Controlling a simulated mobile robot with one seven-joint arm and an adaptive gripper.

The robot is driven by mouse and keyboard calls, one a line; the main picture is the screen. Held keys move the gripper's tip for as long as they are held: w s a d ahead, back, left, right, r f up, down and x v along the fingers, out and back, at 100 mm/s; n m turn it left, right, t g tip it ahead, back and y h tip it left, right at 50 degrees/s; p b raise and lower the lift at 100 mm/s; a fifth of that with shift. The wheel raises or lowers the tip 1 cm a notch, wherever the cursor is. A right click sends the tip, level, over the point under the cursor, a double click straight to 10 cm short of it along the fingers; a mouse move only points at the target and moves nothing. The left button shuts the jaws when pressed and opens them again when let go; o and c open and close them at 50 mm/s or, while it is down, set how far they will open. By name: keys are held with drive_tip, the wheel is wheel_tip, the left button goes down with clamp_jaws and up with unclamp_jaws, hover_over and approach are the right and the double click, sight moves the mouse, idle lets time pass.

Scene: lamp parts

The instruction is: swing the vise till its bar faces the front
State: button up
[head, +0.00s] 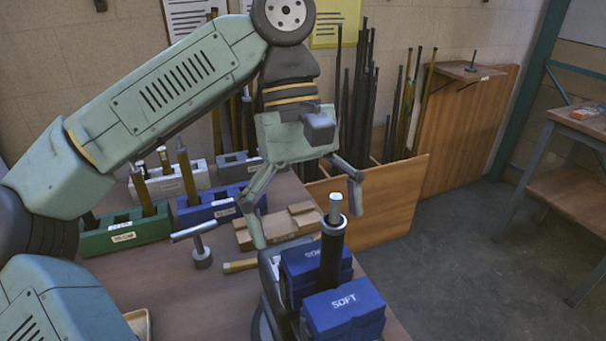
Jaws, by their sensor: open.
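The vise (272,270) stands at the table's near right edge, its dark body partly hidden behind two blue jaw covers marked SOFT (343,309). A dark upright rod with a pale metal tip (333,228) stands between the covers. A silver crossbar with a round knob below it (194,231) shows left of the vise; I cannot tell whether it joins the vise. My gripper (306,224) is open and empty, fingers spread wide and pointing down. It appears over the far side of the vise, the left finger close to its body; contact is unclear.
Blue (213,204), green (125,232) and grey bins with rods stand at the left back. Wooden blocks (280,226) lie behind the vise. A wooden rack (374,205) of long dark rods stands beyond the table.

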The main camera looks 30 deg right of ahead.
drive_tip(key=v, duration=0.6)
drive_tip(key=shift+r, duration=0.35)
drive_tip(key=shift+w, duration=0.1)
